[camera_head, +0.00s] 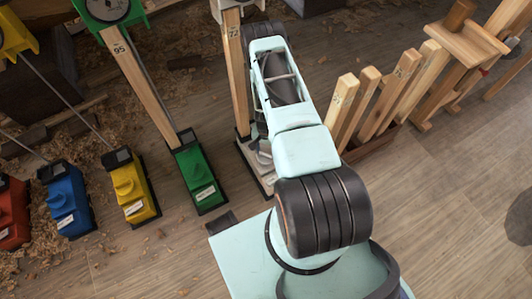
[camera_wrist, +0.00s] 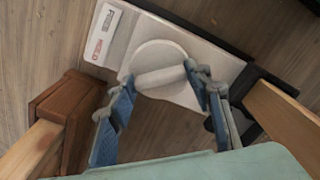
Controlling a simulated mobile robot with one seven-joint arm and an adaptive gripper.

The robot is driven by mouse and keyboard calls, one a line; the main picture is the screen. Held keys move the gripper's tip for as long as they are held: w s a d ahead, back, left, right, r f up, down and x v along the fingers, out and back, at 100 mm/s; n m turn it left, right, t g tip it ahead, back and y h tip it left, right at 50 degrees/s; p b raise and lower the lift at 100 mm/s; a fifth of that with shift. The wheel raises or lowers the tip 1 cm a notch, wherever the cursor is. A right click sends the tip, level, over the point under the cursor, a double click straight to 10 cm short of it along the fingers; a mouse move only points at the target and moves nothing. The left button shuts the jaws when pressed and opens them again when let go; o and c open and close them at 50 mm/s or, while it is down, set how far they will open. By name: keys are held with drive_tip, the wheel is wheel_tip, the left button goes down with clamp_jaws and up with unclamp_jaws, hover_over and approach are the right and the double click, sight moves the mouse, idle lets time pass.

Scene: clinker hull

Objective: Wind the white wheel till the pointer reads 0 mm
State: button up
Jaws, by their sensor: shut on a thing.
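The white wheel (camera_wrist: 160,68) is a round disc with a raised bar across it, on a white base with a label in the wrist view. My gripper (camera_wrist: 160,78) has its blue fingers at the two ends of the bar, shut on it. In the head view the white base (camera_head: 262,172) is partly hidden by my arm, and its wheel cannot be made out. A wooden post (camera_head: 235,65) marked 77 rises from that unit. Only the lower edge of its white top (camera_head: 222,14) shows; no pointer or reading is visible.
Green (camera_head: 198,178), yellow (camera_head: 133,192), blue (camera_head: 66,200) and red (camera_head: 12,212) units stand in a row at left. A wooden rack (camera_head: 370,142) of upright slats is close on the right. Shavings litter the floor; the lower right floor is mostly clear.

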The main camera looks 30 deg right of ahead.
sight(266, 153)
drive_tip(key=shift+m, duration=0.8)
drive_tip(key=o, duration=1.2)
drive_tip(key=shift+c, duration=0.2)
wheel_tip(266, 153, up, 12)
drive_tip(key=shift+c, duration=0.7)
